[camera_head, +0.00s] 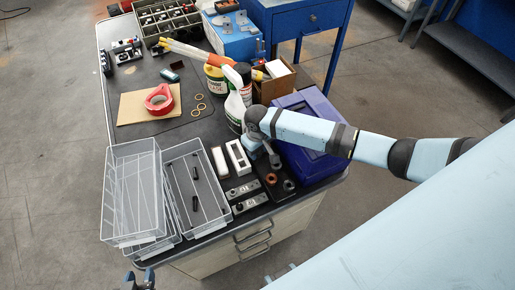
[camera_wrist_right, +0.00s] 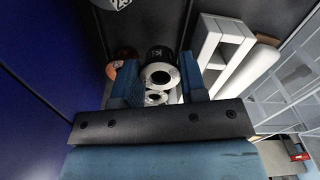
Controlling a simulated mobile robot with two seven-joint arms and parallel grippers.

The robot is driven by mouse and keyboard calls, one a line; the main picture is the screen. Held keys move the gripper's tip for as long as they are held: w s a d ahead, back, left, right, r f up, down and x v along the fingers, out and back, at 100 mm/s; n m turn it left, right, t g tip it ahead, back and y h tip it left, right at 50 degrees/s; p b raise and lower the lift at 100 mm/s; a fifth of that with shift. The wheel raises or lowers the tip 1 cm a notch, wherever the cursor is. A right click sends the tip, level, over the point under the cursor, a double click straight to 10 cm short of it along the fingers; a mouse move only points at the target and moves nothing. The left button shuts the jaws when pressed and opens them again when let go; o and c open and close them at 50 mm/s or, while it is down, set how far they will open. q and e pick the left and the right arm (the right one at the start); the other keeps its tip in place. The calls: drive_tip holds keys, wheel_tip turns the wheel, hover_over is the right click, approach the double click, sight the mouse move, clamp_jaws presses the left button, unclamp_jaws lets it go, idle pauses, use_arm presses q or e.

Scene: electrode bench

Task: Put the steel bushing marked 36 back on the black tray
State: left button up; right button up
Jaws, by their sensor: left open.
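The black tray (camera_head: 262,165) lies near the front right of the bench, with copper-brown and dark bushings (camera_head: 288,185) on it. My right gripper (camera_head: 270,152) is low over the tray's far part. In the right wrist view, a steel bushing (camera_wrist_right: 160,75) with a pale ring face and dark side fills the gap between my right fingers (camera_wrist_right: 161,88), which look shut on it. Its marking is too small to read surely. A second pale ring (camera_wrist_right: 155,98) shows close below it. My left gripper (camera_head: 138,280) is open and empty at the bottom edge, in front of the bench.
White blocks (camera_head: 238,157) and grey metal plates (camera_head: 243,190) lie left of the tray. Clear bins (camera_head: 133,190) stand further left. A blue-purple case (camera_head: 310,135) is close on the right, and a spray bottle (camera_head: 234,105) stands behind. A copper bushing (camera_wrist_right: 122,57) is beside my right fingers.

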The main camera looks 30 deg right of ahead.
drive_tip(key=o, duration=0.5)
wheel_tip(320, 180, up, 14)
drive_tip(key=shift+f, duration=0.1)
idle(0.5)
wheel_tip(320, 180, up, 5)
drive_tip(key=p, duration=0.6)
